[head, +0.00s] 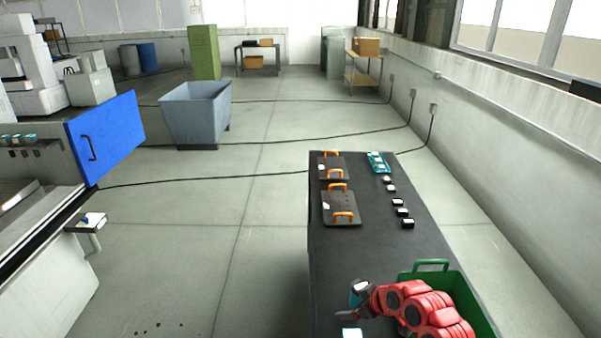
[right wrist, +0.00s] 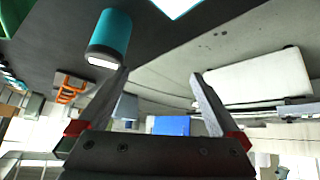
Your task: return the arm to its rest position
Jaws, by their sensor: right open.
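My right arm (head: 420,308) is red and reaches in at the bottom right of the head view, in front of a green crate. My right gripper (head: 352,304) is above the near end of a dark table (head: 340,260). In the right wrist view the two fingers of this gripper (right wrist: 160,78) are spread, with nothing between them. A teal cylinder with a pale end (right wrist: 110,38) shows beside one fingertip, apparently on the table; whether they touch I cannot tell. My left gripper is out of view.
The green crate (head: 483,305) stands on the table's near right side. Two dark plates with orange handles (head: 341,206) (head: 333,168), a teal tray (head: 378,163) and several small dark blocks (head: 402,212) lie further back. A blue-grey bin (head: 195,112) stands on open floor.

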